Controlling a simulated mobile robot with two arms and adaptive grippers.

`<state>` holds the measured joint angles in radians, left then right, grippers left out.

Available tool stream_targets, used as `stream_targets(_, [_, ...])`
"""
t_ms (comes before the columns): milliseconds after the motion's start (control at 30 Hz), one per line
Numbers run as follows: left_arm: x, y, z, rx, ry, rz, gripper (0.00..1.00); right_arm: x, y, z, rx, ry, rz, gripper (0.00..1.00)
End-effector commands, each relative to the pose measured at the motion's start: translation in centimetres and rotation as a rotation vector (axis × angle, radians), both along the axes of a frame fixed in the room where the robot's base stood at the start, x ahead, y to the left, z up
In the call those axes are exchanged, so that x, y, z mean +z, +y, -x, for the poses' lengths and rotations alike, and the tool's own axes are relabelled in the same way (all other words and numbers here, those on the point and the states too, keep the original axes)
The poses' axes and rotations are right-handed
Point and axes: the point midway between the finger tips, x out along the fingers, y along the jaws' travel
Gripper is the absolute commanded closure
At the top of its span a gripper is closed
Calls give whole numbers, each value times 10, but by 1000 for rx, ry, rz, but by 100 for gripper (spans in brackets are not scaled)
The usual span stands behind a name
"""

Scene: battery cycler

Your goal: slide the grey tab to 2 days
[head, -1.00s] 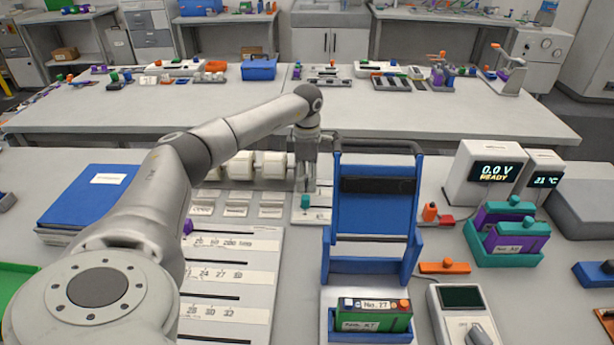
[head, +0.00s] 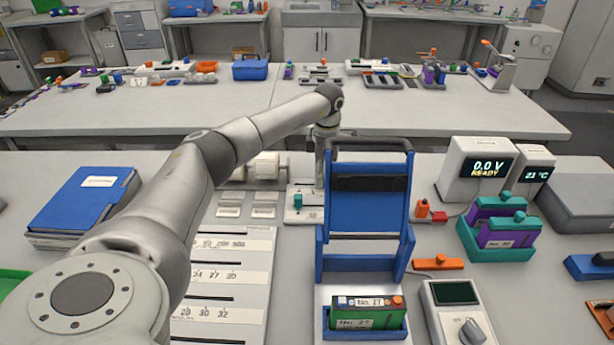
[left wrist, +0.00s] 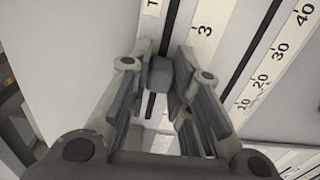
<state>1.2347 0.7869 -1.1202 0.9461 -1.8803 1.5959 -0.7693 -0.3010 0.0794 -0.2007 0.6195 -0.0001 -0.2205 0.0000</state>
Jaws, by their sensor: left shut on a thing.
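In the left wrist view the grey tab (left wrist: 160,74) stands in a dark slot between the fingertips of my left gripper (left wrist: 163,80). The fingers are shut on it from both sides. A white scale strip (left wrist: 211,30) beside the slot shows a "3" above and to the right of the tab; part of a letter shows at the top edge. No "2" is readable, and my fingers cover part of the strip. In the head view my left gripper (head: 320,180) is low at the left edge of the blue frame; the tab cannot be made out there. My right gripper is not in view.
The upright blue frame (head: 369,208) stands close beside my left gripper. A teal knob (head: 298,201) is just left of it. A white panel with slots and number strips (head: 225,259) lies nearer. Meters (head: 478,170) and a teal battery holder (head: 484,248) stand to the right.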

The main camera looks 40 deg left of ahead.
Motion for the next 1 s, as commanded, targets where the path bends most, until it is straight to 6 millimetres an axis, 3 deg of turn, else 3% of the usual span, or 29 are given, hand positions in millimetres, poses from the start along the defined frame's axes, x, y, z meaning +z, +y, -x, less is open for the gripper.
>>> stream_targets(367, [0, -5, -5, 0, 1, -2, 100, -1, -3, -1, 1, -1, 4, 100])
stream_targets(400, [0, -5, -5, 0, 1, -2, 78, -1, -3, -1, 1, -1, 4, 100])
stream_targets(567, [0, -5, -5, 0, 1, -2, 59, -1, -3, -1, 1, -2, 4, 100])
stream_targets(867, [1, -5, -5, 0, 1, -2, 59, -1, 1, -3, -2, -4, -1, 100])
stream_targets(1000, [13, -5, -5, -1, -2, -3, 59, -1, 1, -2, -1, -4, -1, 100])
